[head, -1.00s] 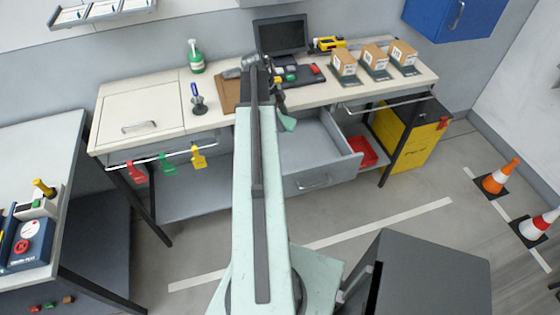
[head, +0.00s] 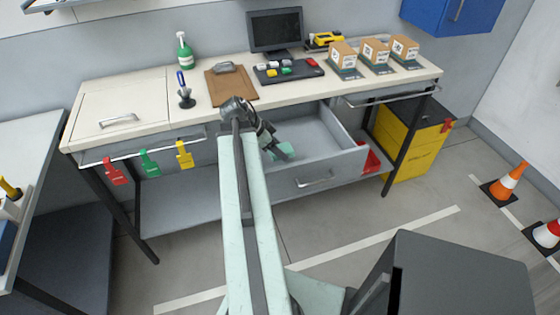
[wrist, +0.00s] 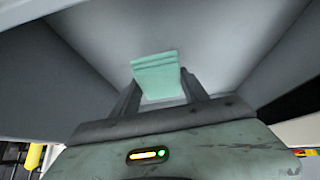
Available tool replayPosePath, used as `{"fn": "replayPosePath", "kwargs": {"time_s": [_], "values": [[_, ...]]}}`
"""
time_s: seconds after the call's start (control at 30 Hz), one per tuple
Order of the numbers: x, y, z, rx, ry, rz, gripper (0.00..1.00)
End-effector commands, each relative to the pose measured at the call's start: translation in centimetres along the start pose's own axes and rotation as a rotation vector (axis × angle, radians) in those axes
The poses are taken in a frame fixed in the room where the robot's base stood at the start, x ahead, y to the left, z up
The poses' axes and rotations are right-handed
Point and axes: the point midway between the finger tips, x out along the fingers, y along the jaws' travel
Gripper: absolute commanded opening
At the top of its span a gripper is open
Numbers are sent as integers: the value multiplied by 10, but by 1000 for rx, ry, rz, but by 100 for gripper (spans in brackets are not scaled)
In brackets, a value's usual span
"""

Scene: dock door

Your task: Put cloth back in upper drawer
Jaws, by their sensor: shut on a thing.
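The upper drawer (head: 334,180) under the bench top is pulled open, and its grey inside shows. My gripper (head: 276,149) is over the left part of the open drawer in the head view. It is shut on the mint-green cloth (head: 284,152), whose end hangs from the fingertips. In the wrist view the folded cloth (wrist: 157,75) sits between the two fingers, with the drawer's grey walls around it. I cannot tell whether the cloth touches the drawer floor.
The bench top (head: 215,108) holds a clipboard (head: 231,86), a keypad (head: 287,70), a monitor (head: 275,30) and several boxes. Red, green and yellow tags (head: 184,155) hang on the left rail. A grey cabinet (head: 460,270) stands at front right.

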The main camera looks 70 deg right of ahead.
Motion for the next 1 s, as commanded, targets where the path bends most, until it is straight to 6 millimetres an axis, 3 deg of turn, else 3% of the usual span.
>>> {"fn": "replayPosePath", "kwargs": {"time_s": [0.1,0.33,0.57,1.0], "values": [[3,0,3,0,0,0,0],[33,-1,23,0,0,0,0],[28,-1,20,0,0,-1,0],[39,-2,28,-1,-1,-1,0]]}}
